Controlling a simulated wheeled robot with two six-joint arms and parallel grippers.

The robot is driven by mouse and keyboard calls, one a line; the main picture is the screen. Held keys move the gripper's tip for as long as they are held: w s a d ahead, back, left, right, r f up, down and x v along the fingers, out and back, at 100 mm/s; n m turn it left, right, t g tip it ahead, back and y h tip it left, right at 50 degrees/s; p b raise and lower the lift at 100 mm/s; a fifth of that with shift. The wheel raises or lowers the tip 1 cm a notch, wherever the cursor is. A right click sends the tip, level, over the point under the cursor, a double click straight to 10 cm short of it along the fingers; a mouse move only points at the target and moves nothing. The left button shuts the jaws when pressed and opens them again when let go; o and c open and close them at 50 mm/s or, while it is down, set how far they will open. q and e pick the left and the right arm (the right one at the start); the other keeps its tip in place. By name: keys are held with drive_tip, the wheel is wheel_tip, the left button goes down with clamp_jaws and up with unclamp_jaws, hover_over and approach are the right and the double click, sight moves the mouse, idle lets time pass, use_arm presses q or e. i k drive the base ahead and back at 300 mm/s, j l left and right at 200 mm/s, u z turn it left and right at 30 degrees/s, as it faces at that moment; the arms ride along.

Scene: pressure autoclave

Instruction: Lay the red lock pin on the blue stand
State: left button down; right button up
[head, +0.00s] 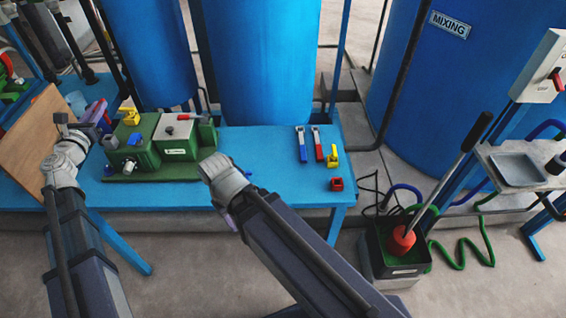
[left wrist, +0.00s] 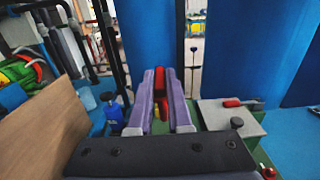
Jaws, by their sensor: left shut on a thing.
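My left gripper (head: 97,111) is at the left end of the green machine (head: 152,170) in the head view. Its purple fingers (left wrist: 162,88) are shut on a small red piece, apparently the red lock pin (left wrist: 160,80), which shows between them in the left wrist view. The pin's ends are hard to make out. The blue stand (head: 270,178) is the bright blue table under the machine, with bare top to the right of it. My right gripper (head: 232,218) is mostly hidden by its own wrist, over the stand's front edge; its fingers cannot be made out.
A grey lid with a red handle (head: 183,117) is on the machine. Blue and red handled tools (head: 318,145), a yellow piece (head: 333,158) and a red block (head: 336,184) lie on the right. A brown board (head: 40,140) leans at left. Large blue tanks (head: 262,60) stand behind.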

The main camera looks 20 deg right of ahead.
sight(282, 178)
drive_tip(key=k+l, duration=0.15)
drive_tip(key=l, duration=0.25)
drive_tip(key=k+l, duration=0.1)
drive_tip(key=l, duration=0.3)
drive_tip(key=k+l, duration=0.15)
drive_tip(key=l, duration=0.25)
drive_tip(key=k+l, duration=0.1)
drive_tip(key=l, duration=0.3)
drive_tip(key=k+l, duration=0.15)
drive_tip(key=l, duration=0.25)
drive_tip(key=k+l, duration=0.1)
drive_tip(key=l, duration=0.3)
